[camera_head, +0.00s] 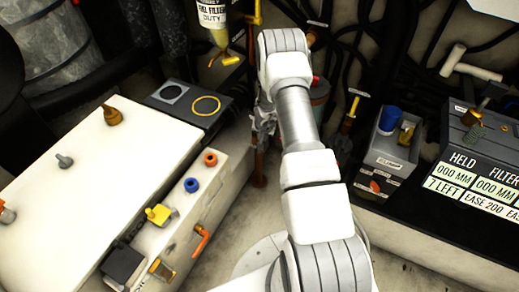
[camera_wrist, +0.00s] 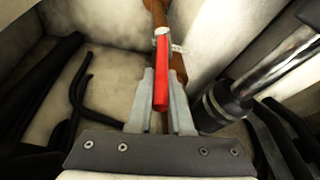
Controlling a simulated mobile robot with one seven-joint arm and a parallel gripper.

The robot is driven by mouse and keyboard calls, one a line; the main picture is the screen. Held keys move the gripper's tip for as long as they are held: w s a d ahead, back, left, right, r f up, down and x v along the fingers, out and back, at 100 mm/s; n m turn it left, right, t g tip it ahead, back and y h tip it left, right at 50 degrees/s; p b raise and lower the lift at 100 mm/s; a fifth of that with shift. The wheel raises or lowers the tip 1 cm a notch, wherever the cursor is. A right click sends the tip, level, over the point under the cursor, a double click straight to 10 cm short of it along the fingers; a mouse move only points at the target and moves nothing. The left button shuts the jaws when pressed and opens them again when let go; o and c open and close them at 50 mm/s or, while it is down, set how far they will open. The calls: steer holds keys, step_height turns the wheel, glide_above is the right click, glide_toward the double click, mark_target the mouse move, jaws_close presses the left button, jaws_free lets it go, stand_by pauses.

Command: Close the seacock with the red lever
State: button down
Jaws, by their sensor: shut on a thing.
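The red lever (camera_wrist: 161,75) shows in the middle of the wrist view. Its far end meets a brown pipe (camera_wrist: 157,12) at a pale metal fitting (camera_wrist: 178,48), and the lever looks roughly in line with the pipe there. My gripper (camera_wrist: 161,90) has its two grey fingers on either side of the lever's near part, shut on it. In the head view my white arm reaches down to the back middle and hides the lever. A brown upright pipe (camera_head: 259,165) shows just left of my arm. The valve body is mostly hidden.
Left in the head view is a white box (camera_head: 95,150) with coloured caps and an orange lever (camera_head: 199,243). Right stand a grey bin (camera_head: 390,145) and a labelled dark case (camera_head: 470,165). In the wrist view, black hoses (camera_wrist: 75,95) and a dark cylinder (camera_wrist: 222,105) flank my gripper.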

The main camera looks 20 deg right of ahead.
steer(key=shift+d, duration=0.1)
stand_by(0.4)
steer(key=shift+s+d+f+b, duration=0.15)
steer(key=shift+s+d+b, duration=0.15)
steer(key=shift+d+b, duration=0.3)
steer(key=shift+d, duration=0.15)
steer(key=shift+s+d+f+b, duration=0.3)
steer(key=shift+d+b, duration=0.2)
steer(key=shift+b, duration=0.05)
steer(key=c, duration=0.8)
jaws_free()
steer(key=shift+a, duration=0.1)
steer(key=shift+c, duration=0.2)
